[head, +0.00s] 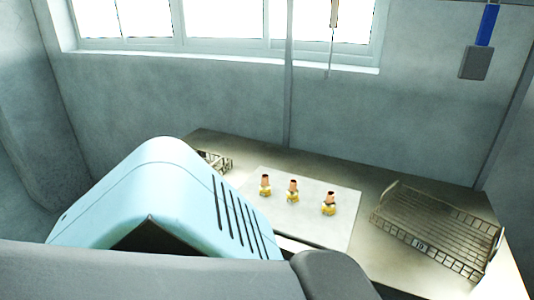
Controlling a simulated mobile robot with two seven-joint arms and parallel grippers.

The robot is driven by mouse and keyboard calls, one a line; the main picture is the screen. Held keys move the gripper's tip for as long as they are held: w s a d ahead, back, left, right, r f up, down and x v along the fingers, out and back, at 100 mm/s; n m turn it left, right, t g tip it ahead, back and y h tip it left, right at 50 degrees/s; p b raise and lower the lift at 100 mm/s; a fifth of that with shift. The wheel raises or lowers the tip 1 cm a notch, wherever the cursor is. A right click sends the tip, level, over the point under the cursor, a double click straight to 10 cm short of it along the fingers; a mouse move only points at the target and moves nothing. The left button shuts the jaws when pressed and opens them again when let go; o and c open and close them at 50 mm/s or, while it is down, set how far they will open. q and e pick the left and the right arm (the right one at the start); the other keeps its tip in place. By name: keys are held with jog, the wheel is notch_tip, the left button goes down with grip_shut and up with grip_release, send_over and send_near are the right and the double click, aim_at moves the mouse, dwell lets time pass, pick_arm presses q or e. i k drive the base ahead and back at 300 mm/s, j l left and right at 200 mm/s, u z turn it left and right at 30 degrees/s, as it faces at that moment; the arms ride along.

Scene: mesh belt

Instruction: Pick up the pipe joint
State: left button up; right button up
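Three small pipe joints stand upright in a slanting row on a pale mat (318,234) on the table. Each has a reddish-brown top and a yellow, brass-like lower part. They are the left pipe joint (265,186), the middle pipe joint (292,191) and the right pipe joint (329,204). All are clear of any gripper. Neither of my grippers is visible in the head view.
A wire mesh basket (440,232) with a small number tag sits at the table's right. Another basket (217,160) shows partly behind a large light-blue housing (165,190) with dark slots. The wall and window are behind the table (370,262).

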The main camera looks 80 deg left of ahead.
aim_at(265, 189)
jog(key=i+j, duration=0.65)
jog(key=i+j+u, duration=0.15)
jog(key=u, duration=2.8)
